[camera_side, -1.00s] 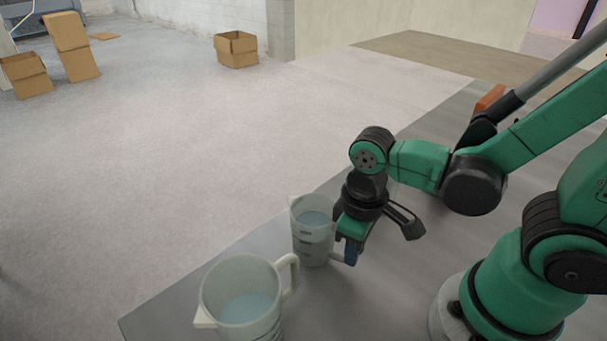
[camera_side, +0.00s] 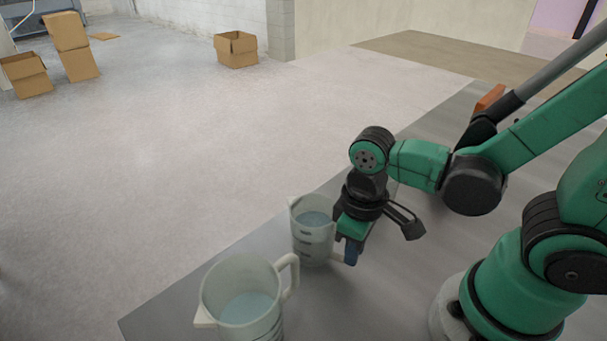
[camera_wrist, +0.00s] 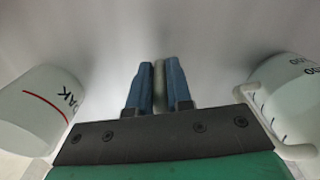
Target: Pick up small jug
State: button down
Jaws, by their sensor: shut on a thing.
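The small jug (camera_side: 311,243) stands upright on the grey table in the side view. It is pale, with dark marks and bluish liquid inside. My gripper (camera_side: 350,252) is low at its right side, with the blue fingers at the handle. In the wrist view my gripper (camera_wrist: 158,85) has its blue fingers closed around a narrow pale piece, which looks like the small jug's handle. The fingers partly hide it. I see no gap under the jug.
A larger jug (camera_side: 243,300) with liquid stands at the front left, its handle towards the small jug. The wrist view shows a white vessel with a red line (camera_wrist: 40,105) at left and a marked jug (camera_wrist: 290,100) at right. Cardboard boxes (camera_side: 236,50) lie far off on the floor.

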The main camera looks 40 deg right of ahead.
jog(key=shift+r, duration=0.3)
dwell(0.5)
